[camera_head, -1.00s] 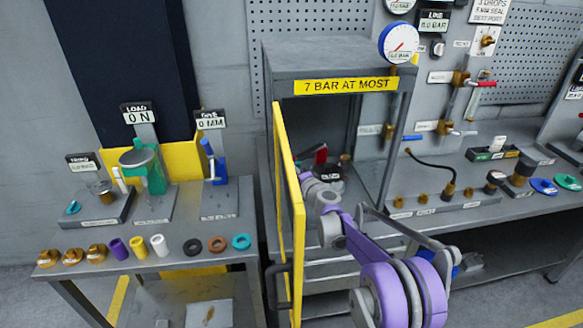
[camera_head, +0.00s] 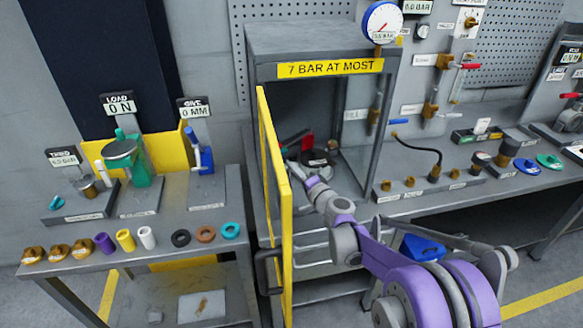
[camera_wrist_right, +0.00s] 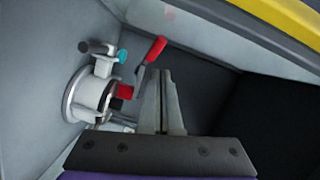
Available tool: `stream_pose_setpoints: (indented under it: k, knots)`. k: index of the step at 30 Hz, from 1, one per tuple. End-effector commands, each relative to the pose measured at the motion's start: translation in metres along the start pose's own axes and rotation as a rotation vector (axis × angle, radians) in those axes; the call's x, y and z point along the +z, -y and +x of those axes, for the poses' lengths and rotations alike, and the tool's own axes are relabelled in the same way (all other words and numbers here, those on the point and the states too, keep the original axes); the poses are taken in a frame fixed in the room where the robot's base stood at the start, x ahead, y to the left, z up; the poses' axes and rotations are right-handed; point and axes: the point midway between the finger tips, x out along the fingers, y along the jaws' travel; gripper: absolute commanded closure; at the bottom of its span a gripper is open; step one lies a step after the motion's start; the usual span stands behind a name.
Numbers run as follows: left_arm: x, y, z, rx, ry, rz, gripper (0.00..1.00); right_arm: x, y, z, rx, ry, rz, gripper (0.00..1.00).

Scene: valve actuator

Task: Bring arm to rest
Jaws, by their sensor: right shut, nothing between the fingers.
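My right arm reaches past the open yellow door (camera_head: 275,190) into the grey cabinet (camera_head: 320,40) labelled "7 BAR AT MOST". My right gripper (camera_wrist_right: 163,95) shows best in the wrist view, its two fingers together with nothing between them. Left of the fingers is a round pale fixture (camera_wrist_right: 88,95) with a red-handled lever (camera_wrist_right: 152,52), a red block and a small teal knob. The red lever's lower end appears close to the fingers; I cannot tell whether they touch. In the head view the wrist partly hides the fixture. My left gripper is out of view.
The door stands close to the left of my forearm. A left bench (camera_head: 180,240) holds gauges, rings and cups. A right bench carries fittings, a black hose (camera_head: 420,150) and coloured discs. A blue bin (camera_head: 423,248) sits below, behind my arm.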

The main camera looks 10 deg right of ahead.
Motion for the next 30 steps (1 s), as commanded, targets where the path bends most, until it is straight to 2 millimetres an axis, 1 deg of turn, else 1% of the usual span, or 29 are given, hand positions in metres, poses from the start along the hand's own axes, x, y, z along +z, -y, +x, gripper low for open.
stream_pose_setpoints:
  k: [11,14,16,17,20,21,23,24,26,27,29,30]
  knots:
    - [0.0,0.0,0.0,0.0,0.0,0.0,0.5,0.001,0.001,-0.001,0.001,0.003,-0.004,1.0]
    - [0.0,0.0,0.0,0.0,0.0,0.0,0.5,0.007,0.009,-0.01,0.013,0.027,-0.038,1.0]
    - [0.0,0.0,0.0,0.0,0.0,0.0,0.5,0.017,0.018,-0.025,0.034,0.062,-0.091,1.0]
    - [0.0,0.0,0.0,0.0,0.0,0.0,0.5,0.023,0.022,-0.033,0.046,0.084,-0.121,1.0]
    - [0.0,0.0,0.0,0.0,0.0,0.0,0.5,0.046,0.033,-0.07,0.107,0.167,-0.238,1.0]
    - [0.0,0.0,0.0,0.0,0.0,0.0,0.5,0.056,0.034,-0.087,0.137,0.203,-0.288,1.0]
    - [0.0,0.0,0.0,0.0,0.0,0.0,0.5,0.07,0.033,-0.114,0.187,0.256,-0.36,1.0]
    - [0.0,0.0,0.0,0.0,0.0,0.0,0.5,0.078,0.03,-0.133,0.223,0.29,-0.408,1.0]
    - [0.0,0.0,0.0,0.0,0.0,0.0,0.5,0.09,0.024,-0.162,0.282,0.341,-0.477,1.0]
    - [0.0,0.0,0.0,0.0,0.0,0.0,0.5,0.097,0.018,-0.182,0.323,0.372,-0.521,1.0]
    - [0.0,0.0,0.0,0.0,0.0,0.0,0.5,0.106,0.007,-0.214,0.391,0.417,-0.589,1.0]
    - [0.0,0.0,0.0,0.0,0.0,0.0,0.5,0.111,-0.001,-0.235,0.438,0.445,-0.632,1.0]
